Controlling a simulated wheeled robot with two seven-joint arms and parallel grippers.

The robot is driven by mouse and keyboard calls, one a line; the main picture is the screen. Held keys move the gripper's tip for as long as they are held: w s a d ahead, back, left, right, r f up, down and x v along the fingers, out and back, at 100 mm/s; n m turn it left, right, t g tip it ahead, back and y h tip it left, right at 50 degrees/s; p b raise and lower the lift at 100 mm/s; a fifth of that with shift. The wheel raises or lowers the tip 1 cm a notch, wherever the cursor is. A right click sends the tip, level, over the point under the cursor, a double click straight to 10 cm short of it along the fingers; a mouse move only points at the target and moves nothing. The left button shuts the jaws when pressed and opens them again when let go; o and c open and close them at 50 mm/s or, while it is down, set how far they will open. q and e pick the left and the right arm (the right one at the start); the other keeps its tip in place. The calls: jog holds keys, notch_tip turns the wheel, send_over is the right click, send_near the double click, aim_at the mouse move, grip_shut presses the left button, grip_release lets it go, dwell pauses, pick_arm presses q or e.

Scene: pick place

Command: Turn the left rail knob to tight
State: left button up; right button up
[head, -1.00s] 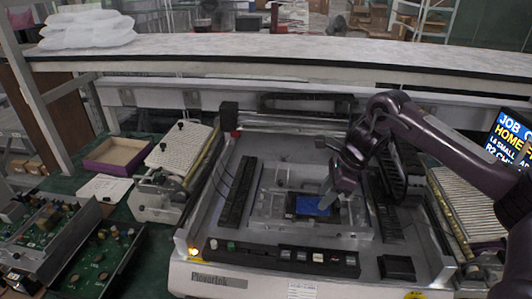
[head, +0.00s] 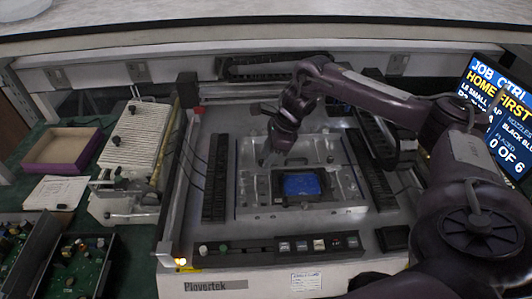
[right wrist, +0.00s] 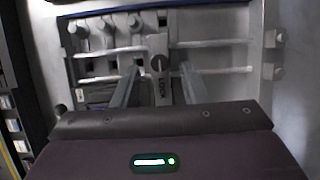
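My right gripper (right wrist: 160,68) is open and empty, with a finger on each side of the knob in the picture. I cannot tell whether it touches the knob. In the head view my right gripper (head: 275,157) hangs over the left back part of the machine's central fixture (head: 245,200), where the knob is too small to make out. My left gripper is not in view.
A dark frame with a blue panel (head: 301,185) lies in the fixture. Black slotted strips (head: 216,180) flank it, and a button row (head: 317,244) lies in front. A white ribbed feeder (head: 135,137) and purple tray (head: 63,150) are left; a screen (head: 502,112) is right.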

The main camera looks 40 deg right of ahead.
jog(key=shift+w+a+f, duration=0.1)
jog(key=shift+w+f, duration=0.05)
jog(key=shift+f, duration=0.4)
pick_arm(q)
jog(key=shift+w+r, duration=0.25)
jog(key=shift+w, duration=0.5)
pick_arm(e)
jog(key=shift+c, duration=0.3)
grip_shut()
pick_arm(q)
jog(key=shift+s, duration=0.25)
